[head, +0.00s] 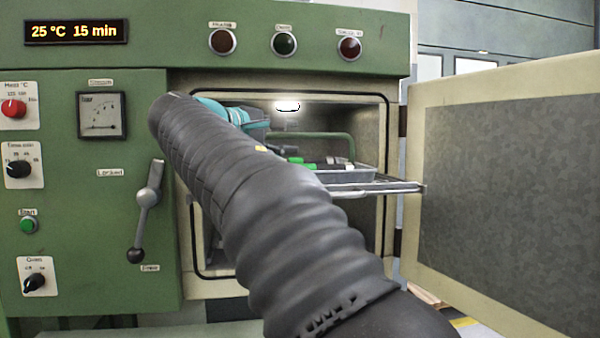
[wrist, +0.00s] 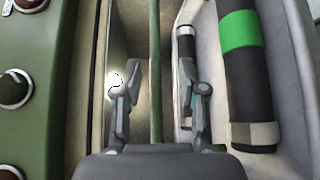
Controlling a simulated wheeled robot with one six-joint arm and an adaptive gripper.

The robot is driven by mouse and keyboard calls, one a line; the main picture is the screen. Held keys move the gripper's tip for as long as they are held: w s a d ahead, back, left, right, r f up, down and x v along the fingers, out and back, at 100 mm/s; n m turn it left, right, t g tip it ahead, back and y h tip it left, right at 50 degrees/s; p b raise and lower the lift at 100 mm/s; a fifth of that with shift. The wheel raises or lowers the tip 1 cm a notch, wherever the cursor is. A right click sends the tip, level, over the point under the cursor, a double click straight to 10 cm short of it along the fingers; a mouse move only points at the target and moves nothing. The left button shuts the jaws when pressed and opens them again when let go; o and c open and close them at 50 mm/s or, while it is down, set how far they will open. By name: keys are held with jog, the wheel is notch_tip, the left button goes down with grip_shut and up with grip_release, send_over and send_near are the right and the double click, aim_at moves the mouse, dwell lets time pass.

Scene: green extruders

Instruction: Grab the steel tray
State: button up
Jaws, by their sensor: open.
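The steel tray (head: 352,176) sits on a wire rack in the open chamber and holds black cylinders with green bands and pale ends. A green bar handle (head: 335,135) arches over it. In the wrist view the tray's grey inside (wrist: 207,45) is to the right of the handle (wrist: 155,40). My gripper (wrist: 158,82) is open, with one finger on each side of the handle; contact is not visible. In the head view my arm hides much of the gripper and the tray's left part.
The wire rack (head: 395,187) sticks out of the chamber's front. The open door (head: 505,180) stands to the right. The green machine front (head: 100,230) with knobs, a gauge and a lever handle (head: 147,205) is on the left.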

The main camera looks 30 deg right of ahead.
aim_at(299, 135)
jog(key=shift+w+r+p+x, duration=0.1)
jog(key=shift+w+p+x, duration=0.05)
jog(key=shift+x, duration=1.25)
jog(key=shift+w+r+p+x, duration=0.1)
jog(key=shift+w+p+x, duration=0.05)
jog(key=shift+x, duration=1.25)
jog(key=shift+a, duration=0.1)
grip_shut()
jog(key=shift+r, duration=0.1)
